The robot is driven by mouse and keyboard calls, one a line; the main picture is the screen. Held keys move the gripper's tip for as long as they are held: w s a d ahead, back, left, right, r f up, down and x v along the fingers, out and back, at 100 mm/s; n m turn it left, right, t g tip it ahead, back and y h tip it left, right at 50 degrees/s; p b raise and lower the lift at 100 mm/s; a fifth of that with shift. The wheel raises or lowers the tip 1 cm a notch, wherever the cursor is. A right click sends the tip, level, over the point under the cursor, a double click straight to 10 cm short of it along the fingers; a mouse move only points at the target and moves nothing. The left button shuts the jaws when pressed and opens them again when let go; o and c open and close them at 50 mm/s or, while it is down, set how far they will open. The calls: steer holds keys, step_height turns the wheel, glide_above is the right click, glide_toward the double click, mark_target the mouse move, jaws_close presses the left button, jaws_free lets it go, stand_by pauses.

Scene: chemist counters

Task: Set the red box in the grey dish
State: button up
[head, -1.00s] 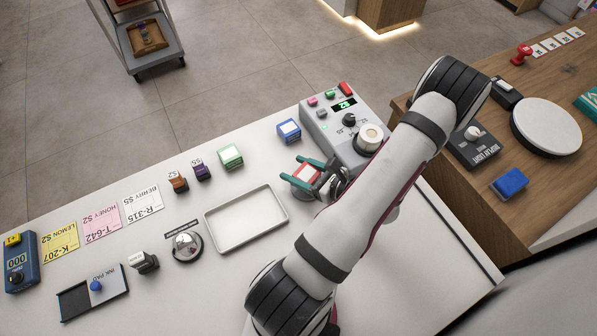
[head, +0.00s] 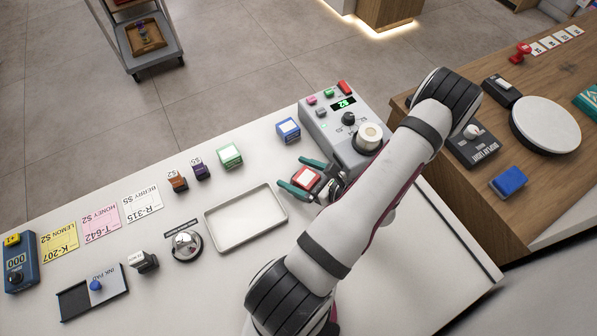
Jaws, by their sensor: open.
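The red box (head: 306,178), with a white label on top, stands on the white counter in the head view. It is right of the grey dish and left of the grey machine. My gripper (head: 299,177) is open, with its green-tipped fingers on either side of the red box. I cannot tell whether the fingers touch it. The grey dish (head: 246,242), a shallow rectangular tray with a pale rim, lies empty in the middle of the counter.
The grey machine (head: 325,123) with knobs stands close behind my gripper. A blue box (head: 288,130) and a green box (head: 230,155) stand towards the back edge. A bell (head: 186,245) is left of the dish. The counter between the red box and the dish is clear.

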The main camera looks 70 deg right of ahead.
steer(key=shift+r, duration=0.25)
steer(key=v, duration=1.2)
steer(key=shift+a, duration=0.1)
steer(key=w+a+r+n+g+y, duration=0.2)
steer(key=w+a+r+n+y, duration=0.35)
steer(key=w+n, duration=0.3)
steer(key=w+a+r+n+g+y, duration=0.35)
steer(key=w+n+y, duration=0.3)
steer(key=w, duration=0.35)
steer(key=s+a+r+n+g+h, duration=0.1)
steer(key=a+r+n+g+h, duration=0.1)
steer(key=a+n, duration=0.8)
steer(key=s+a+r+n+g+h, duration=0.2)
steer(key=a+r+n+g, duration=0.3)
steer(key=a+n, duration=0.4)
steer(key=shift+a+r+n+h, duration=0.4)
steer(key=shift+a+h, duration=0.2)
steer(key=shift+a, duration=0.2)
